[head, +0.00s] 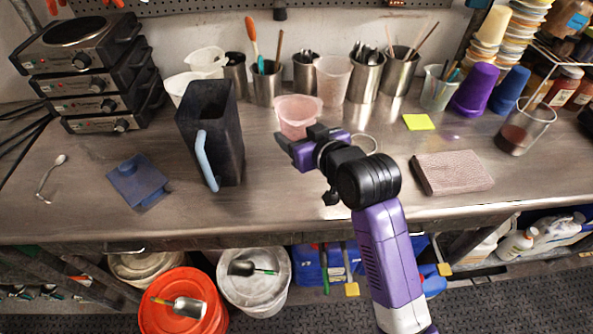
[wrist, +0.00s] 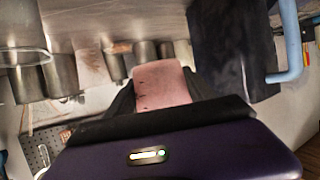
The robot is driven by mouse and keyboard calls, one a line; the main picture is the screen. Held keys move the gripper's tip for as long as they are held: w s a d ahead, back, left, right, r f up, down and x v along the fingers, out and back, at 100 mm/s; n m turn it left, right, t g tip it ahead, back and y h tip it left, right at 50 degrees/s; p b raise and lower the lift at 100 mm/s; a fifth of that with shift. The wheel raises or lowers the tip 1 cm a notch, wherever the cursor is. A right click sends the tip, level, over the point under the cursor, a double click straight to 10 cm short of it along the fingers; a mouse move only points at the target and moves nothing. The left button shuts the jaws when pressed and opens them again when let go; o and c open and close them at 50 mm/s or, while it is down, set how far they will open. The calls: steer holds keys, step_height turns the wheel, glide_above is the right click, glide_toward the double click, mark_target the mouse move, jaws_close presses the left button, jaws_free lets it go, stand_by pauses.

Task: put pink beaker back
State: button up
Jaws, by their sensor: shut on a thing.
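The pink beaker (head: 298,113) shows in the head view over the middle of the steel counter, in front of the row of metal cups. My gripper (head: 302,138) is at its near side and shut on it. In the wrist view the pink beaker (wrist: 162,84) sits between the two dark fingers (wrist: 160,94). The beaker looks upright in the head view. My gripper hides its lower near part, so I cannot tell whether its base touches the counter.
A tall dark pitcher (head: 211,130) with a blue handle stands just left. Metal utensil cups (head: 363,80) and a pale translucent beaker (head: 333,78) stand behind. A yellow note (head: 418,122) and a pinkish block (head: 452,173) lie right. The front middle counter is clear.

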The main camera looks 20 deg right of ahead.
mark_target(298, 180)
step_height(298, 180, down, 14)
steer(key=shift+r, duration=0.2)
stand_by(0.4)
steer(key=shift+f, duration=0.15)
steer(key=o, duration=1.5)
steer(key=shift+c, duration=0.2)
steer(key=shift+r, duration=0.25)
steer(key=v, duration=1.2)
steer(key=shift+f+b, duration=0.15)
steer(key=shift+b, duration=0.15)
steer(key=shift+s, duration=0.1)
